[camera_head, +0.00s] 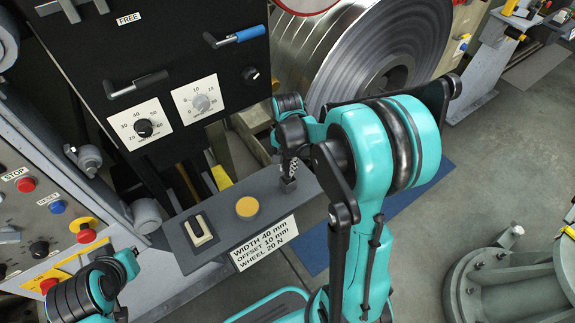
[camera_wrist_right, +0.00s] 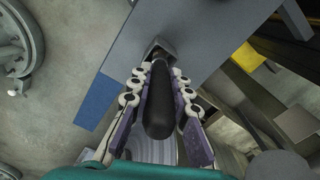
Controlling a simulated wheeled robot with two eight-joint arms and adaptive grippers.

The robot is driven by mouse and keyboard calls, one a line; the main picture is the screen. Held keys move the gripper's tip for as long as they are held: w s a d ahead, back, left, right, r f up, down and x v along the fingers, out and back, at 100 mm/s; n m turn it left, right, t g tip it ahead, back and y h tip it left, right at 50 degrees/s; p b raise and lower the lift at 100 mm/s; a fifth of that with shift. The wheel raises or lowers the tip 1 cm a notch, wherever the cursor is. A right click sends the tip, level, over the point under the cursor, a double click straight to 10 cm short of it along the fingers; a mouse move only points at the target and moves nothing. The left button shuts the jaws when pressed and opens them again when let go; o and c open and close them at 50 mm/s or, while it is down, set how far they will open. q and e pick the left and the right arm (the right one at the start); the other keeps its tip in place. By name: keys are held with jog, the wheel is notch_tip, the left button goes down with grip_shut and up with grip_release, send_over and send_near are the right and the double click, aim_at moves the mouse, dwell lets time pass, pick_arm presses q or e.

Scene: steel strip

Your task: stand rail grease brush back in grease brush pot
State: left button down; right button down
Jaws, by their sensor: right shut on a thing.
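The rail grease brush (camera_wrist_right: 160,105) shows in the right wrist view as a thick black handle between my right fingers. My right gripper (camera_head: 290,152) is shut on it, over the far right end of the grey shelf in the head view. The grease brush pot (camera_head: 289,185) is a small dark square holder on that shelf, and it also shows in the wrist view (camera_wrist_right: 156,46). The brush's far end meets the pot's mouth; I cannot tell how deep it sits. The bristles are hidden. Of my left arm only links show, at the lower left; its gripper is out of view.
The grey shelf (camera_head: 215,232) carries a black-and-cream rocker switch (camera_head: 199,230) and a round yellow button (camera_head: 247,207). A black control panel (camera_head: 160,80) with dials and levers stands behind. A steel strip coil (camera_head: 345,50) is at the back right.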

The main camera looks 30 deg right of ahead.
jog(key=shift+f+b, duration=0.65)
jog(key=shift+f, duration=0.25)
jog(key=c, duration=1.3)
grip_release()
jog(key=shift+c, duration=0.2)
jog(key=shift+r, duration=0.1)
notch_tip(320, 180, up, 12)
jog(key=shift+f, duration=0.1)
jog(key=s+a+n+t, duration=0.7)
jog(key=s+a+n, duration=0.3)
jog(key=s+n, duration=0.1)
jog(key=shift+a+n, duration=0.15)
jog(key=shift+n, duration=0.55)
